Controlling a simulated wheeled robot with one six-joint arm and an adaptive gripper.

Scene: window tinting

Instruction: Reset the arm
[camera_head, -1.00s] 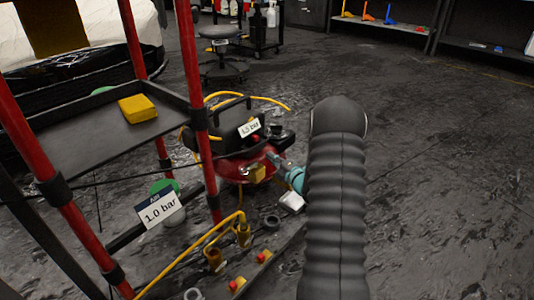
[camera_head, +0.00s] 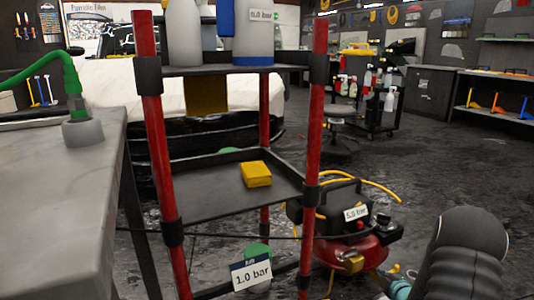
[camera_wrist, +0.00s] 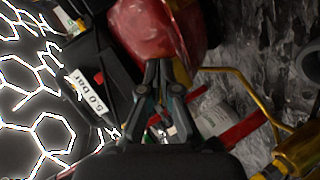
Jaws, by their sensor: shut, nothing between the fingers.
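My arm (camera_head: 465,255) shows at the lower right of the head view, its dark ribbed sleeve bent near the floor. My gripper (camera_wrist: 160,68) is shut and empty in the wrist view, its fingers pointing towards the red tank. The compressor (camera_head: 350,252) has this red tank and a black top, with a label (camera_head: 356,213) reading 5.0 bar. The tank (camera_wrist: 155,32) and the label (camera_wrist: 86,90) also show in the wrist view. I cannot tell whether the fingertips touch the tank.
A red-posted cart (camera_head: 312,120) stands left of the compressor, with a yellow block (camera_head: 256,174) on its middle shelf and a 1.0 bar sign (camera_head: 252,273) low down. A grey table (camera_head: 60,190) is at the left. Open floor (camera_head: 430,165) lies behind my arm.

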